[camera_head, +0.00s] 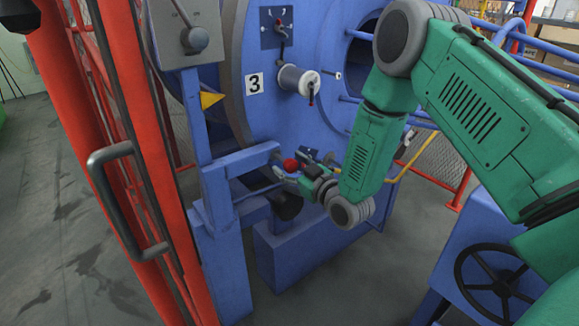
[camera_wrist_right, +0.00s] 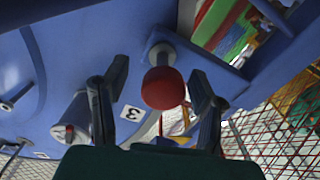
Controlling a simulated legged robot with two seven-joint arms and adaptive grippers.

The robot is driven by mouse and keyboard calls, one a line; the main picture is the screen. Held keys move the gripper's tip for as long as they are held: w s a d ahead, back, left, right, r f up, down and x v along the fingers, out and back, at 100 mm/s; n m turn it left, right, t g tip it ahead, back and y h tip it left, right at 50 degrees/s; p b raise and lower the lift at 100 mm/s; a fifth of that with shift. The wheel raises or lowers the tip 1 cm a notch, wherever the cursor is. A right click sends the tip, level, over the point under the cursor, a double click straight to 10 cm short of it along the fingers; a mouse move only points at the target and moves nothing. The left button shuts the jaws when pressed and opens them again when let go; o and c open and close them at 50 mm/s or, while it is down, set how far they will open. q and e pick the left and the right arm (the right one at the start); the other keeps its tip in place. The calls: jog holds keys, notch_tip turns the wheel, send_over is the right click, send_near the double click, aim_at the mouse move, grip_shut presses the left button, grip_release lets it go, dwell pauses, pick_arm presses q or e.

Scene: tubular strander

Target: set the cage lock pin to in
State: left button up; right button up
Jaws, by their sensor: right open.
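The cage lock pin shows as a red ball knob (camera_head: 290,165) by the end of a blue bracket arm, below the number 3 drum. In the right wrist view the red knob (camera_wrist_right: 163,88) sits on a short grey shaft at a blue plate. My right gripper (camera_head: 297,172) is at the knob. It is open, with one finger on each side of the knob in the wrist view (camera_wrist_right: 160,82). Gaps show on both sides; I cannot tell whether the knob lies fully between the fingertips in depth. How far the pin is in is hidden. My left gripper is not in view.
A blue drum plate carries a white spool (camera_head: 298,82) and a "3" label (camera_head: 254,83). A grey lever box (camera_head: 187,35) stands above the bracket post. A red guard frame with a grey handle (camera_head: 112,190) is at left. A black handwheel (camera_head: 492,282) is at lower right.

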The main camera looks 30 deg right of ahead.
jog(key=shift+a, duration=0.2)
jog(key=shift+r, duration=0.1)
jog(key=shift+c, duration=0.8)
grip_shut()
jog(key=w, duration=0.3)
jog(key=shift+w+a+b, duration=0.1)
jog(key=shift+w+b, duration=0.05)
jog(key=shift+b, duration=0.15)
jog(key=shift+o, duration=0.8)
grip_release()
jog(key=shift+w, duration=0.1)
jog(key=s+d, duration=0.1)
jog(key=s, duration=1.1)
jog(key=shift+f, duration=0.2)
